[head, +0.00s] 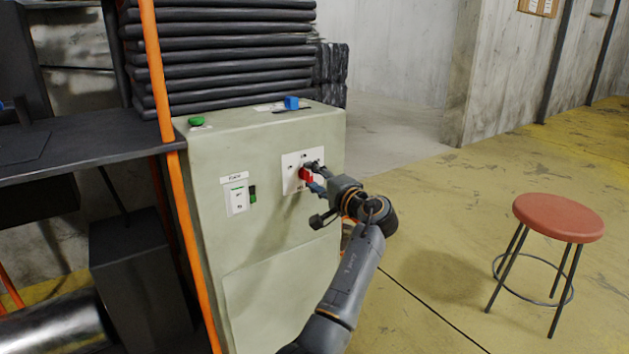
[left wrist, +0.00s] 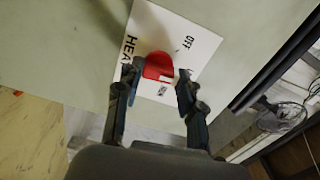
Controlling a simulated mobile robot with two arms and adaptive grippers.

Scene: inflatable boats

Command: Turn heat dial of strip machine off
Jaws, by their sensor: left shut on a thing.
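The strip machine (head: 262,240) is a pale green cabinet left of centre in the head view. On its front is a white plate (head: 290,185) with a red heat dial (head: 305,174). In the left wrist view the red dial (left wrist: 157,65) sits on the white plate (left wrist: 200,52), which reads "OFF" and partly "HEA". A short white mark shows on the dial's lower side, pointing away from "OFF". My left gripper (head: 312,175) is at the dial, shut on it, with one finger on either side in the left wrist view (left wrist: 158,80). My right gripper is not in view.
A green button (head: 196,121) and a blue piece (head: 291,102) are on the cabinet top. A small switch panel (head: 237,198) is left of the dial. An orange post (head: 178,180) stands at left. A red stool (head: 558,217) stands right on open yellow floor.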

